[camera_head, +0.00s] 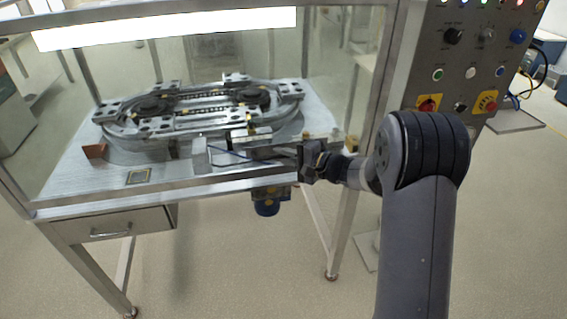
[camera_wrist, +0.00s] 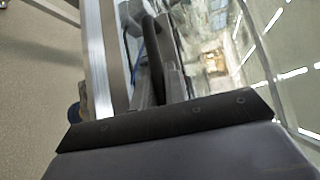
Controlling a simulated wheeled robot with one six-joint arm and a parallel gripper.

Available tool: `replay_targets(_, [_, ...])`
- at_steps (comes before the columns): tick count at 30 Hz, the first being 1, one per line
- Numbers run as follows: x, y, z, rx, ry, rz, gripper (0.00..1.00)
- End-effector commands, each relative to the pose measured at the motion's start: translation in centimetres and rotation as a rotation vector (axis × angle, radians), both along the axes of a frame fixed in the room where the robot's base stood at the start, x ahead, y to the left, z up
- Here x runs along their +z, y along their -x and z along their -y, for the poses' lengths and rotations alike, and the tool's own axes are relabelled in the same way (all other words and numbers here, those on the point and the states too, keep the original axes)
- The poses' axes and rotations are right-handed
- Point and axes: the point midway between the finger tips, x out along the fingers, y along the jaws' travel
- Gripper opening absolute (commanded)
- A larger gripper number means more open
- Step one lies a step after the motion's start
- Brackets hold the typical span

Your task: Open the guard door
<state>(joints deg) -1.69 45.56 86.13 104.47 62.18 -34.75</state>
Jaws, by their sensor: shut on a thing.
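The guard door is the clear panel at the front of the machine enclosure; its metal bottom rail (camera_head: 170,191) runs along the table's front edge. The door looks closed. The clear panel (camera_wrist: 205,35) also fills the right of the wrist view. My gripper (camera_head: 302,163) is at the lower right of the door, near the right post. In the wrist view my gripper (camera_wrist: 158,88) has its fingers shut around a dark handle bar (camera_wrist: 154,58) beside a pale metal rail (camera_wrist: 104,55). The fingers and wrist hide part of the handle.
An oval ring track (camera_head: 200,108) stands on the table inside the enclosure. A control panel (camera_head: 470,60) with buttons and red knobs is at the right. A drawer (camera_head: 112,224) and a blue motor (camera_head: 266,205) are below the table. The floor in front is clear.

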Motion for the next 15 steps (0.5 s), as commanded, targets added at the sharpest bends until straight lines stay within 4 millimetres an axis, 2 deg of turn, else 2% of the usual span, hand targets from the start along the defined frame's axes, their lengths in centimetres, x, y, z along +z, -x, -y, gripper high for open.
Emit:
replay_targets(1, [1.9,0.0,0.0,0.0,-0.002,0.01,0.0])
replay_targets(5, [6.1,-0.1,0.0,-0.001,-0.002,0.014,0.0])
replay_targets(15, [18.6,0.0,0.0,-0.001,-0.002,0.013,0.0])
